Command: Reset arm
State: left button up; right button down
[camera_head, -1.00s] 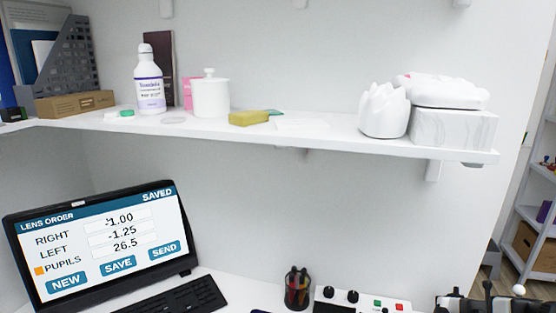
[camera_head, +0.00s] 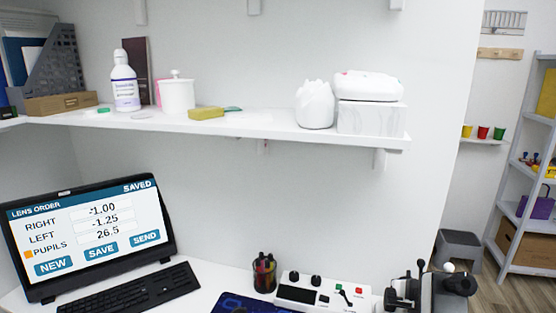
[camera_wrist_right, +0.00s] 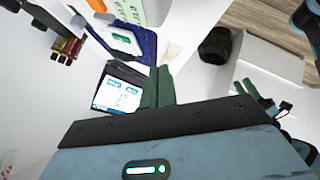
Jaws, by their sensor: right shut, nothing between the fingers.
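My right gripper (camera_wrist_right: 157,88) shows in the right wrist view, with its two dark green fingers together and nothing seen between them. The fingers point over a white desk, beside a small device with a lit screen (camera_wrist_right: 120,97). I cannot tell whether the fingertips touch anything. In the head view a laptop (camera_head: 95,230) on the desk shows a lens order page marked SAVED.
A wall shelf (camera_head: 270,127) above the desk holds a bottle (camera_head: 125,85), a white jar (camera_head: 177,96) and a yellow sponge (camera_head: 206,113). A grey stool (camera_head: 459,246) stands right.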

jog(key=s+a+f+m+t+y, duration=0.2)
jog(key=s+a+m+t, duration=0.15)
jog(key=a+m, duration=0.35)
pick_arm(q)
jog(key=shift+s+a+f, duration=0.25)
jog(key=shift+a+f, duration=0.35)
pick_arm(e)
jog(key=s+d+f+m+h, duration=0.8)
jog(key=s+d+f+m, duration=0.2)
jog(key=s+d, duration=0.5)
notch_tip(320, 180, down, 2)
jog(key=shift+s+d+m, duration=0.3)
jog(key=shift+d, duration=0.4)
